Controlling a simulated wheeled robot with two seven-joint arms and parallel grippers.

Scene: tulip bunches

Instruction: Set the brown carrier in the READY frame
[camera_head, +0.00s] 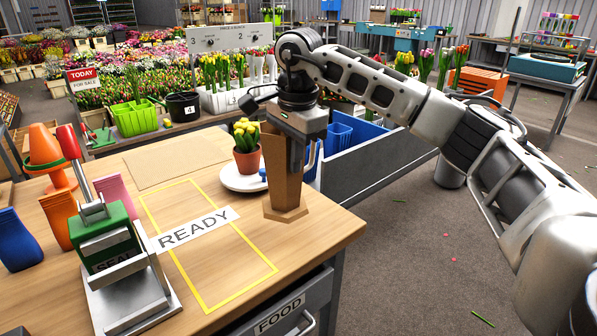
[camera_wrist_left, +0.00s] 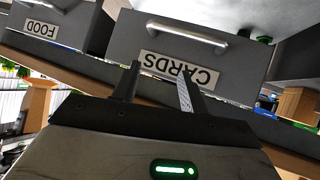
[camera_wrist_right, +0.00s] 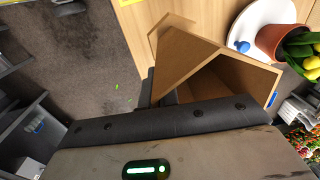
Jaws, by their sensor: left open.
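The brown carrier (camera_head: 284,186) is a tall, open-topped cardboard box with a wider foot. It stands upright at the table's right side, outside the yellow READY frame (camera_head: 240,291) and to its right. I cannot tell whether its foot touches the wood. The frame is empty except for the white READY label (camera_head: 195,229) across it. My right gripper (camera_head: 297,158) points down at the carrier's top and is shut on its wall. The carrier (camera_wrist_right: 185,62) also fills the right wrist view. My left gripper (camera_wrist_left: 158,88) is open and empty, facing the drawers, outside the head view.
A white plate (camera_head: 240,181) with a potted yellow tulip (camera_head: 246,148) is behind the carrier. A green seal press (camera_head: 105,240) stands left of the frame, near orange and pink holders. A FOOD drawer (camera_head: 280,318) and a CARDS drawer (camera_wrist_left: 200,50) are below the tabletop.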

